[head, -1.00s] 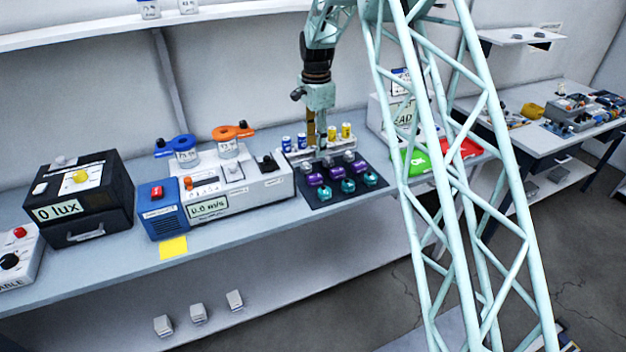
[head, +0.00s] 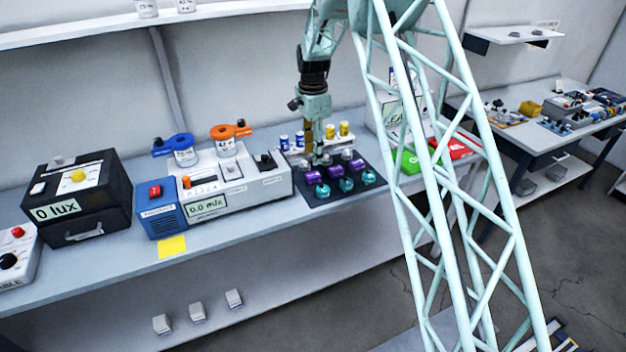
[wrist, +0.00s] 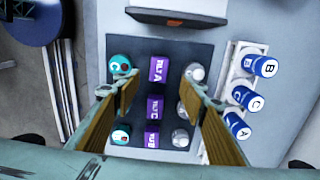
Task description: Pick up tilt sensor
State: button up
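Several purple sensors with white lettering, which look like the tilt sensors, stand in a row on a dark mat (head: 312,198). In the wrist view the row runs down the middle: a far one (wrist: 158,68), a middle one (wrist: 155,108) and a near one (wrist: 152,135). The far label seems to read TILT; the others are hard to read. My gripper (wrist: 158,92) is open and empty, its fingers on either side of the purple row. In the head view my gripper (head: 318,152) hangs over the back of the mat. I cannot tell its exact height.
Teal sensors (wrist: 121,134) and grey ones (wrist: 196,72) flank the purple row closely, partly hidden by my fingers. A white rack (wrist: 236,78) with blue-labelled vials (wrist: 265,67) stands to the right. A white wind-speed device (head: 262,186) stands beside the mat.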

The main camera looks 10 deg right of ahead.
send_over(313, 175)
jog(key=shift+w+f, duration=0.2)
jog(key=shift+f, duration=2.5)
jog(key=shift+s+f+b, duration=0.2)
jog(key=shift+f+b, duration=0.1)
jog(key=shift+f, duration=2.3)
jog(key=c, duration=1)
